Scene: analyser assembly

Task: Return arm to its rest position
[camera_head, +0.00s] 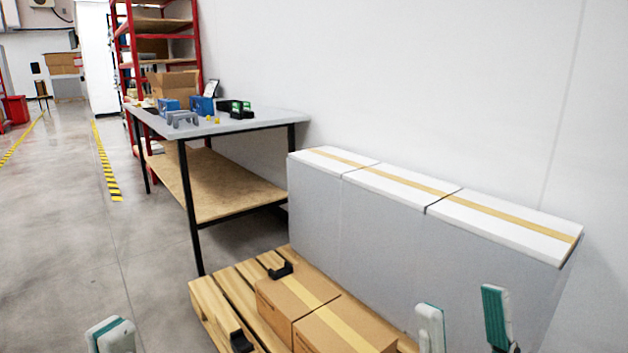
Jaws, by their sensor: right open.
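My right gripper (461,306) shows at the bottom right as two separate fingers with teal pads. It is open, and nothing shows between the fingers. It is in front of the row of white-topped boxes, right of the cardboard boxes on the pallet. My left gripper (111,332) shows only as a white and teal tip at the bottom left edge, over the floor left of the pallet. The rest of it is cut off, so its opening cannot be told.
A wooden pallet (207,301) carries cardboard boxes (299,294) and black parts (281,269). Tall grey boxes with white tops (401,185) line the wall. A grey-topped table (275,118) with small parts stands behind; a red shelf (124,62) is farther back. Floor at left is clear.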

